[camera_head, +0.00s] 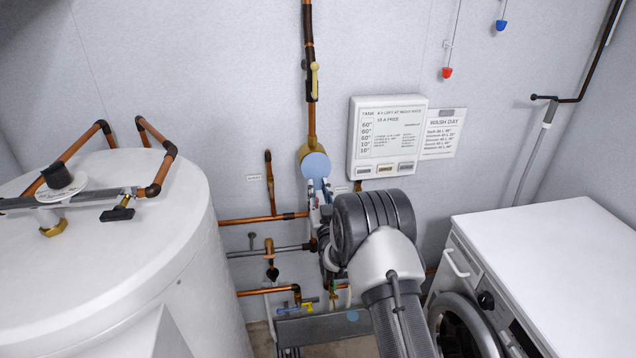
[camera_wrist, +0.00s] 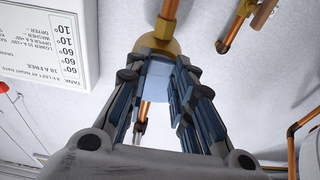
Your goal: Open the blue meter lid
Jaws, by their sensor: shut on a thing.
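The blue meter lid (camera_head: 316,166) is a light blue disc on the front of the round brass meter (camera_head: 304,152), which sits on a vertical copper pipe against the wall. My gripper (camera_head: 318,186) reaches up to the lid's lower edge from below. In the wrist view, both fingers of my gripper (camera_wrist: 166,64) come together on the blue lid (camera_wrist: 155,88), just in front of the brass meter body (camera_wrist: 160,44). The fingers hide the lid's sides, and I cannot tell whether it is lifted off the meter face.
A white panel (camera_head: 388,137) and a paper notice (camera_head: 443,134) hang right of the meter. A white tank (camera_head: 100,240) stands left and a washing machine (camera_head: 560,250) right. Copper pipes (camera_head: 262,219) run along the wall near my arm.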

